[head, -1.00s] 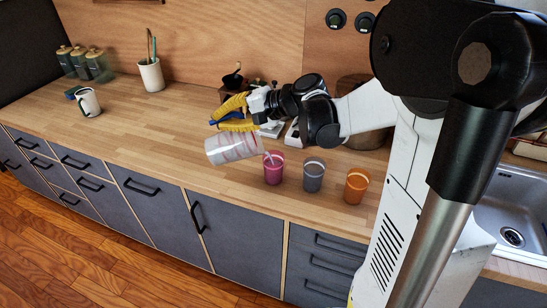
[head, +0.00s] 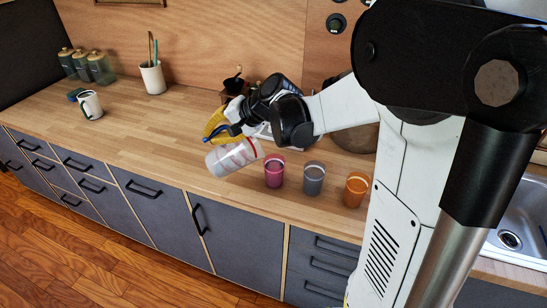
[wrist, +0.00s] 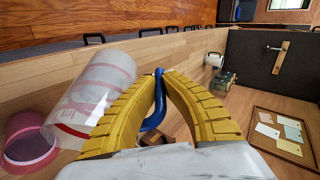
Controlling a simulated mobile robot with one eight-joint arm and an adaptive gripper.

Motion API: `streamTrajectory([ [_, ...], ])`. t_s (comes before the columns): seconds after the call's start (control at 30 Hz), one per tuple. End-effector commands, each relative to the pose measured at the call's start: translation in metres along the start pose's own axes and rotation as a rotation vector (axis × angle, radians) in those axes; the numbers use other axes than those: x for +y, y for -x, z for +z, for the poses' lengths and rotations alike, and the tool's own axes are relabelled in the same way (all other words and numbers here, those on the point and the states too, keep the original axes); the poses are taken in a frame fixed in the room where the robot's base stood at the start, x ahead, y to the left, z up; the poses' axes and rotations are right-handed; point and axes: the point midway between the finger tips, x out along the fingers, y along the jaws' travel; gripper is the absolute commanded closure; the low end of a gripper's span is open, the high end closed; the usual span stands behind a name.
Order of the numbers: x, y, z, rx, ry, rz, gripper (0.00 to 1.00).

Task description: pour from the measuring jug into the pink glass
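The measuring jug (head: 230,158) is clear with red markings and lies tilted nearly on its side. Its mouth points right, toward the pink glass (head: 274,172), and is just above and left of that glass's rim. My gripper (head: 216,126) is shut on the jug's blue handle (wrist: 158,105). In the wrist view, the yellow fingers (wrist: 160,80) close around the handle, with the jug body (wrist: 97,90) to their left. The pink glass (wrist: 30,148) stands upright at lower left there, partly hidden by the jug's mouth. I cannot make out its contents.
A grey glass (head: 314,178) and an orange glass (head: 356,189) stand right of the pink one. A white mug (head: 90,104), a utensil pot (head: 152,77) and several jars (head: 87,66) are at far left. The counter's middle-left (head: 150,120) is clear.

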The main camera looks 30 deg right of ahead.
Motion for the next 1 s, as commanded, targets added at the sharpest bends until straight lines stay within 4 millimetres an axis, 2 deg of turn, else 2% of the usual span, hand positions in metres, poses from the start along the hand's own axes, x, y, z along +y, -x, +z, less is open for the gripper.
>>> streamTrajectory([
  [0.47, 0.010, -0.024, 0.007, 0.020, 0.053, 0.133, 1.00],
  [0.67, 0.020, -0.050, 0.015, 0.040, 0.106, 0.268, 1.00],
  [1.0, 0.021, -0.098, 0.033, 0.080, 0.214, 0.552, 1.00],
])
